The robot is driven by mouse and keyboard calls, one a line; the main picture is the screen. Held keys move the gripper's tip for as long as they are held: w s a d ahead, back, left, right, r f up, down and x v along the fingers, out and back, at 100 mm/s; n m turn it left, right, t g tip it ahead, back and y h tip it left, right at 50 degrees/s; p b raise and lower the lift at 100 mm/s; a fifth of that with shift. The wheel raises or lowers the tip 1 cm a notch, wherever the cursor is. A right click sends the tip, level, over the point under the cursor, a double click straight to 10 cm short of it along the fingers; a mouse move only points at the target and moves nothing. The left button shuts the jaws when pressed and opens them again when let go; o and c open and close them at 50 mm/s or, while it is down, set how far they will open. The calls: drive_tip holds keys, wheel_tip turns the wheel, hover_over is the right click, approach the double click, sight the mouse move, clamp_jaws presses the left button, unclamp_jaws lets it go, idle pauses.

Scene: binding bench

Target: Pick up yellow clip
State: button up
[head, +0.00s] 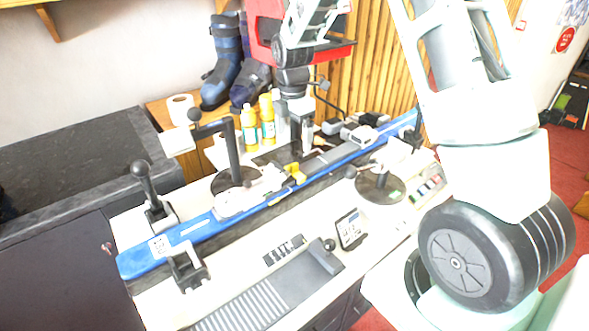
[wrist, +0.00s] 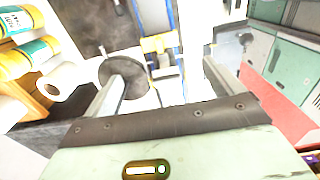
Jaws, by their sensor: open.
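The yellow clip (head: 294,174) sits at the middle of the long blue ski (head: 200,233) on the bench, in the head view. In the wrist view the yellow clip (wrist: 159,43) shows ahead, between the lines of my two fingers, partly overlapped by nearby grey and white parts. My gripper (wrist: 162,68) is open, with its fingers wide apart and nothing between them. It appears to be above the bench and apart from the clip. In the head view I cannot clearly make out its fingers.
Yellow bottles (head: 250,130) and a paper roll (head: 181,109) stand behind the ski. Two dark round stands, one with a post (head: 235,182), flank the ski. A black-handled clamp (head: 143,178) stands at the ski's left end. The bench front has a grey ribbed mat (head: 247,306).

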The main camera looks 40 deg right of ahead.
sight(293, 164)
wheel_tip(293, 164, down, 11)
drive_tip(key=p, duration=0.3)
drive_tip(key=shift+a, duration=0.1)
drive_tip(key=shift+r, duration=0.1)
drive_tip(key=c, duration=1.1)
